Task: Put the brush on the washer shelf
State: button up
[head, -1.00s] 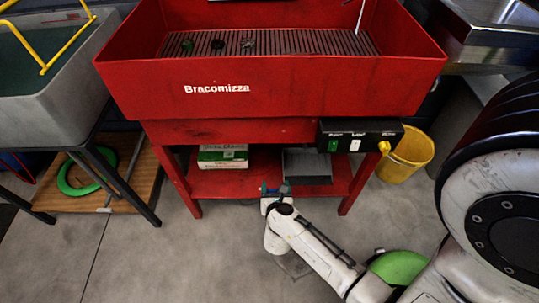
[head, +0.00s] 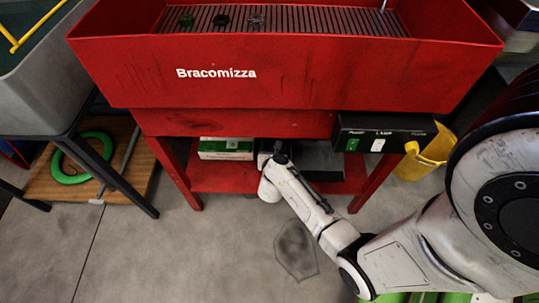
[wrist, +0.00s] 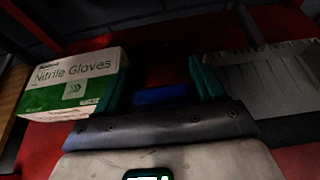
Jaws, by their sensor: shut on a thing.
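The washer shelf (head: 228,180) is the red lower shelf under the red parts washer (head: 330,75); its red surface also fills the wrist view behind the gripper (wrist: 155,52). My gripper (wrist: 158,78) has green fingers and is shut on a blue thing, seemingly the brush (wrist: 165,95). Only a short blue part shows between the fingers; the rest is hidden. In the head view my arm reaches under the washer, over the shelf's front, and the fingers and brush are not clearly visible. I cannot tell whether the brush touches the shelf.
A glove box (wrist: 72,82) stands on the shelf to the left of the fingers. A grey metal tray (wrist: 268,80) lies to the right. The washer's black switch box (head: 385,140) hangs low at the right, by a yellow bucket (head: 430,155). Red legs flank the shelf.

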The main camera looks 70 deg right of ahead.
jog(key=f, duration=0.1)
jog(key=w+d+f+b, duration=0.1)
jog(key=f, duration=0.1)
jog(key=w+d+f+b, duration=0.1)
jog(key=shift+w+d+f, duration=0.1)
jog(key=shift+d+f, duration=0.05)
jog(key=shift+f, duration=0.1)
jog(key=f+b, duration=0.3)
jog(key=shift+w+d+f+b, duration=0.25)
jog(key=shift+f+b, duration=0.1)
jog(key=shift+b, duration=0.05)
jog(key=shift+f, duration=0.15)
jog(key=o, duration=1)
jog(key=shift+o, duration=0.2)
